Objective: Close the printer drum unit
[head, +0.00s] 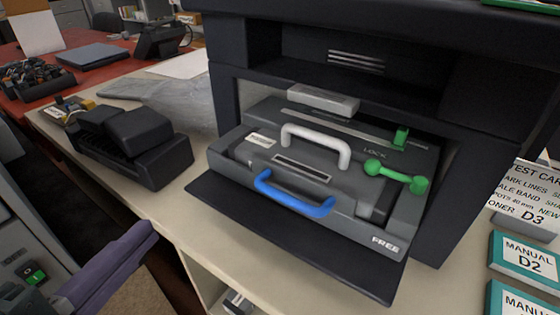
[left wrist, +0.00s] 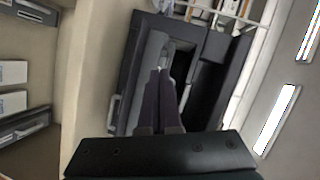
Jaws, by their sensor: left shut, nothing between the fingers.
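The grey drum unit (head: 245,165) sticks out of the dark printer (head: 228,70), above its lowered black front flap (head: 300,262). It has a blue handle (head: 294,200) at its front and a white handle (head: 318,140) on top. A green lever (head: 397,176) lies at its right side, between the words LOCK and FREE. My left gripper (head: 148,228) is at the lower left, apart from the drum unit and lower in the picture. Its purple fingers are together and empty, also in the left wrist view (left wrist: 161,75). My right gripper is out of view.
A black cartridge-like object (head: 130,145) stands on the counter left of the printer. Teal boxes marked MANUAL (head: 525,260) lie at the right. An opening shows below the counter edge. A red table (head: 85,50) with other items is behind at left.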

